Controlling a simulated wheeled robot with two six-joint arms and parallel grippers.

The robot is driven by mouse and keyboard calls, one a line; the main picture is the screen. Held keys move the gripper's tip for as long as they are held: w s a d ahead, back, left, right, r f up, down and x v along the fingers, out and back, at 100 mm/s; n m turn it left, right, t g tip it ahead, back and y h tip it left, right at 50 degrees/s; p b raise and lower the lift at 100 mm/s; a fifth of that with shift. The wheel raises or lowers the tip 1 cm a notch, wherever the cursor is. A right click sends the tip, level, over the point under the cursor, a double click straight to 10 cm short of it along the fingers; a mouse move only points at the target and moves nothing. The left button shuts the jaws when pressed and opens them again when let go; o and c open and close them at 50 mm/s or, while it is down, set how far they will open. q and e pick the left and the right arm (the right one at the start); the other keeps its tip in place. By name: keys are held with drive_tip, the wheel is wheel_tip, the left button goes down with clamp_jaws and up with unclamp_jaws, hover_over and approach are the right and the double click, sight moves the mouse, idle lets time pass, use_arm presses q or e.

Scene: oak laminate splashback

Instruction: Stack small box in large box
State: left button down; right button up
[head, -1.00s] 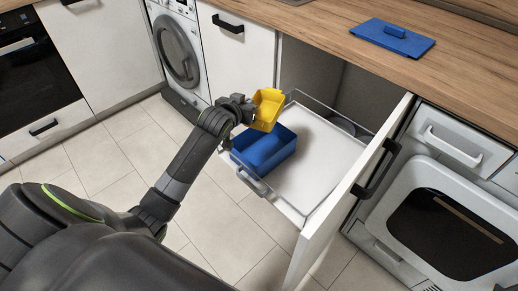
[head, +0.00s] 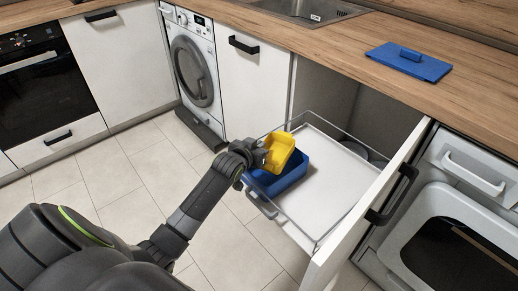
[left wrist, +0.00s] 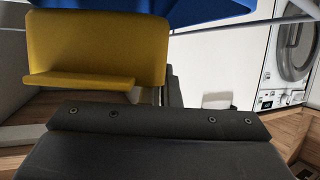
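The small yellow box (head: 281,153) is tilted in my left gripper (head: 262,158), which is shut on its near side. The large blue box (head: 285,180) stands in the open drawer, at its left end. In the head view the yellow box overlaps the blue box's far left part; I cannot tell whether they touch. In the left wrist view the yellow box (left wrist: 95,45) fills the upper left, with part of the blue box (left wrist: 205,10) above it. The fingertips are hidden there. My right gripper is not in view.
The white drawer floor (head: 325,180) is bare right of the blue box, inside a wire rail. The drawer front (head: 365,215) stands out into the room. Round dishes sit behind the drawer. A blue lid-like board (head: 408,62) lies on the wooden counter (head: 330,45).

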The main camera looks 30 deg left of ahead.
use_arm(q)
drive_tip(key=shift+f, duration=0.15)
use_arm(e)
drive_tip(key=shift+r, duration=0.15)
use_arm(q)
drive_tip(key=shift+f, duration=0.15)
drive_tip(key=shift+f, duration=0.5)
drive_tip(key=c, duration=1.7)
unclamp_jaws()
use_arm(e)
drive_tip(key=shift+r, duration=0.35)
